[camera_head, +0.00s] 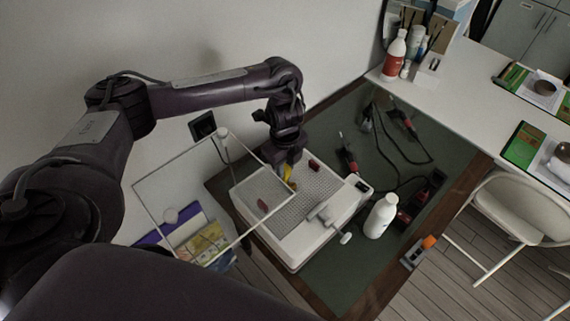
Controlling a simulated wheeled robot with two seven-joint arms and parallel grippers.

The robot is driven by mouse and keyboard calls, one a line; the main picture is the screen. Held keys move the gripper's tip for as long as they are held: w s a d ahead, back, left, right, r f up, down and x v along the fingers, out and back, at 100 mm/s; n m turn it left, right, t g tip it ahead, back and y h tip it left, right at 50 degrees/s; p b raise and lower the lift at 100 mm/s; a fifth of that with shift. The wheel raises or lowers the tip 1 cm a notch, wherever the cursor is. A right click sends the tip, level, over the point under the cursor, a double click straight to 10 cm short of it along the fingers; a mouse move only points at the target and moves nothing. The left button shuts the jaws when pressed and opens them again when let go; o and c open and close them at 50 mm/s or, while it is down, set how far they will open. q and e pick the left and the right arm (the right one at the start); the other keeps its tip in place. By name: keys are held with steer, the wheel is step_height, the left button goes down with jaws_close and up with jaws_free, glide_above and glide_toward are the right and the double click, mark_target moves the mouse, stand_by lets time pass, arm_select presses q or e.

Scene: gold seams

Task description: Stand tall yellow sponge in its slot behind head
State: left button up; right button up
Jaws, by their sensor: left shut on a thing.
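My left gripper (289,160) points down over the far part of a white machine (293,259) with a grey grid bed. It is shut on a yellow piece, which looks like the yellow sponge (289,171); only a small part shows under the fingers. I cannot tell whether the sponge touches the bed. A grey and white head (324,214) sits at the near right part of the bed. The slot cannot be made out from here. My right gripper is not in view.
A clear framed panel (160,228) stands at the machine's left. Red pieces (314,165) (262,205) lie on the bed. A white bottle (381,216), a power tool (347,158) and cables are on the green mat (335,279). A white chair (518,206) stands right.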

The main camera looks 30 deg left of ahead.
arm_select(q)
steer(key=shift+f+b, duration=0.95)
steer(key=shift+f, duration=0.45)
stand_by(0.6)
steer(key=shift+f+b, duration=0.8)
steer(key=shift+f, duration=0.4)
stand_by(0.5)
steer(key=o, duration=1)
steer(key=shift+o, duration=0.2)
steer(key=shift+r, duration=0.15)
steer(key=shift+r+p, duration=3.35)
